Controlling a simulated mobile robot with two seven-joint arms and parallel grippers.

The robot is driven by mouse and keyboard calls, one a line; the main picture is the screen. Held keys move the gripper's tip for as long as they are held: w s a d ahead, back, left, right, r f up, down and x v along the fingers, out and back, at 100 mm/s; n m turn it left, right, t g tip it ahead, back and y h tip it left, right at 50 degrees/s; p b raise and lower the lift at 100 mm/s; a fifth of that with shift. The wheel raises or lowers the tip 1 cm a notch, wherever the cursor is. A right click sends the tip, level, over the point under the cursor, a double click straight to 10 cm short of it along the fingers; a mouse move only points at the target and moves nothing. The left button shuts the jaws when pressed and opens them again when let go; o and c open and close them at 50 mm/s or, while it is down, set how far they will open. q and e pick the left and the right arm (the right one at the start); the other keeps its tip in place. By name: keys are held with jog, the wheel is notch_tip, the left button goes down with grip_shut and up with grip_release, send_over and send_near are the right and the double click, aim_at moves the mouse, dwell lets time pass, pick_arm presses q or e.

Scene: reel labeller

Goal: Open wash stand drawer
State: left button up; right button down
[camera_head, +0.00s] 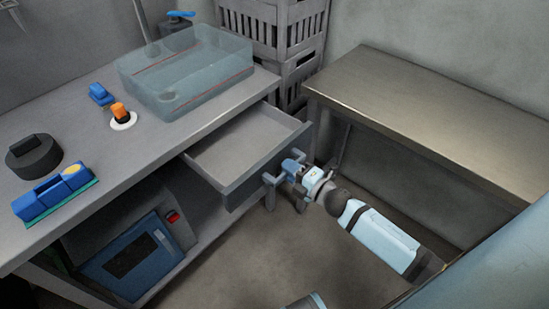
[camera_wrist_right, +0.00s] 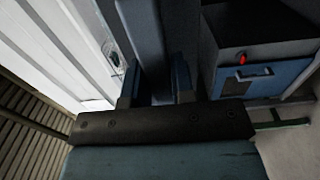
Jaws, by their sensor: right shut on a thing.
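The wash stand (camera_head: 75,133) is a grey table on the left in the head view. Its drawer (camera_head: 240,150) is pulled out toward the right, and its empty inside shows. A bar handle (camera_head: 268,179) sits on the drawer's front. My right gripper (camera_head: 291,168) is shut on the drawer handle. In the right wrist view, the gripper's two fingers (camera_wrist_right: 157,85) stand on either side of a grey bar, and the dark bracket below them hides part of the grip. My left gripper does not show in either view.
A clear basin (camera_head: 185,75), a black round thing (camera_head: 33,155) and blue items stand on the wash stand. A blue-fronted box (camera_head: 130,258) sits on the shelf below. A metal bench (camera_head: 430,100) is at right, grey crates (camera_head: 270,25) behind. Floor before the drawer is clear.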

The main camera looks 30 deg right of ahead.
jog(key=shift+v, duration=0.8)
jog(key=c, duration=1)
grip_release()
jog(key=shift+o, duration=0.2)
jog(key=v, duration=1.3)
jog(key=shift+s, duration=0.4)
